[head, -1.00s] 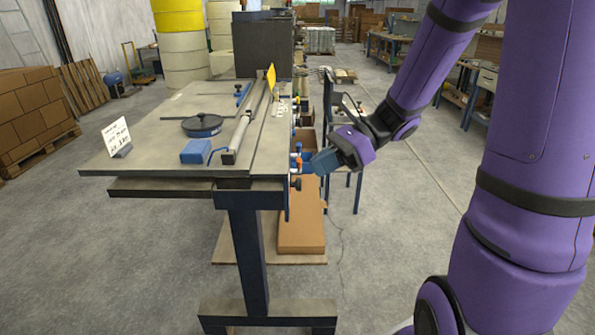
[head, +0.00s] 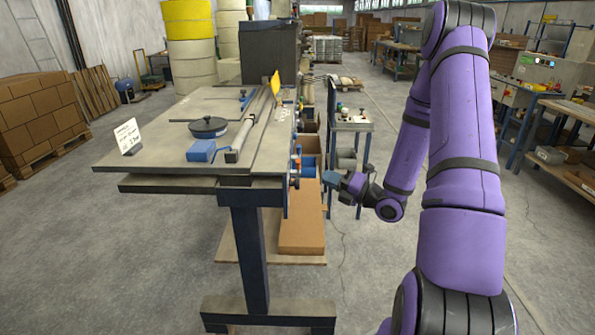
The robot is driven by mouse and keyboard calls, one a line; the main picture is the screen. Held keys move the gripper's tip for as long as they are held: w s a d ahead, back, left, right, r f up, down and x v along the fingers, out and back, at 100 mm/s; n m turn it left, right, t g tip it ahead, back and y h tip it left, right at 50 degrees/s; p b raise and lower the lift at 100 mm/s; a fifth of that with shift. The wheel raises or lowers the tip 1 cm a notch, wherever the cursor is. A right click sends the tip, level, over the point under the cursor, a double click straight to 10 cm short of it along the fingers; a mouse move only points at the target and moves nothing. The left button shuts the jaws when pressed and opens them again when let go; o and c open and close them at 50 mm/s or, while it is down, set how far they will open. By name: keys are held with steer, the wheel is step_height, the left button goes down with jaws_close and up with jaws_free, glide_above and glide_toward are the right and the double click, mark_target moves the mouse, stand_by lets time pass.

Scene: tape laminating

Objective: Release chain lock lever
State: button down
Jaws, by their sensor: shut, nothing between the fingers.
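The worktable (head: 155,165) stands left of centre with its right side edge facing my arm. Small blue, orange and black fittings (head: 295,166) sit along that edge. I cannot tell which of them is the chain lock lever; they are too small. My gripper (head: 326,177) is shut and empty, pointing left. It is a short gap to the right of the fittings and touches nothing that I can see.
On the tabletop are a round black disc (head: 208,127), a blue block (head: 201,151), a grey roller (head: 240,138) and a white sign (head: 127,137). A small stand (head: 350,126) is behind my gripper. Cardboard boxes (head: 302,220) lie below the table.

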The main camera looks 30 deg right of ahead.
steer(key=shift+d+f+m+t+h, duration=0.5)
steer(key=shift+d+f+m+h, duration=0.3)
steer(key=shift+f+m, duration=0.3)
steer(key=shift+w+a+r, duration=0.1)
steer(key=x, duration=0.9)
steer(key=shift+w+r, duration=0.2)
steer(key=shift+w, duration=0.15)
steer(key=shift+a, duration=0.15)
steer(key=w+d+r+m+g+h, duration=0.1)
steer(key=w+d+r+m+g, duration=0.2)
steer(key=w+m, duration=0.4)
steer(key=shift+d+m+g+h, duration=0.3)
steer(key=shift+d+m+g, duration=0.1)
steer(key=shift+d+g, duration=0.45)
